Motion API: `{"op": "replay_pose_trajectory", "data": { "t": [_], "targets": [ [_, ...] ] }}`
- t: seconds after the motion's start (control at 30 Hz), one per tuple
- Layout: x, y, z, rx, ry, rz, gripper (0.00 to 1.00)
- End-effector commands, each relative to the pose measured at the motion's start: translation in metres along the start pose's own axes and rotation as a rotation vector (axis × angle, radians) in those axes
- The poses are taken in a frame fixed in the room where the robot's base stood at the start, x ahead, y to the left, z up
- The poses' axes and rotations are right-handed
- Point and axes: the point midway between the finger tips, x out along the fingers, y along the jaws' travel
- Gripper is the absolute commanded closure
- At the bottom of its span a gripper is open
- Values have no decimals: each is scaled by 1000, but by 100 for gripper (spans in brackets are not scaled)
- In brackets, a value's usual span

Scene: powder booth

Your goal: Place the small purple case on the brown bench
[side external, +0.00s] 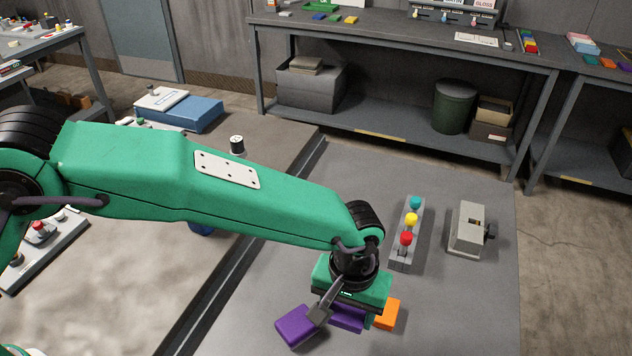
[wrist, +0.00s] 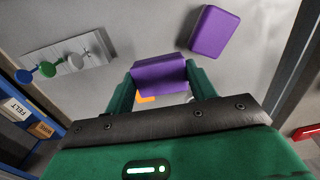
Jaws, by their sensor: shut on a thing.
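My gripper (side external: 345,318) is shut on a purple case (side external: 348,319), partly hidden by the gripper in the side view. In the wrist view the held case (wrist: 158,74) sits between the two green fingers. A second purple case (side external: 295,327) lies apart on the grey surface (side external: 455,310), left of my gripper; it also shows in the wrist view (wrist: 213,32). The held case looks the smaller one. I cannot tell whether it touches the surface. I cannot pick out the brown bench with certainty.
An orange block (side external: 388,314) is close to the right of my gripper. A strip with teal, yellow and red knobs (side external: 408,235) and a grey device (side external: 468,229) stand farther back. A dark raised edge (side external: 240,255) borders the grey surface. Its right front area looks clear.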

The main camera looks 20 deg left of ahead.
Motion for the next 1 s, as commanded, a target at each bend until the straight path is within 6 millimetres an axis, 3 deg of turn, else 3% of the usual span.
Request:
{"op": "replay_pose_trajectory", "data": {
  "t": [0.3,0.67,1.0],
  "targets": [
    [42,0,0,0,-1,-2,72],
    [53,0,0,0,-1,-1,72],
    [85,0,0,0,-1,-1,72]
  ]
}}
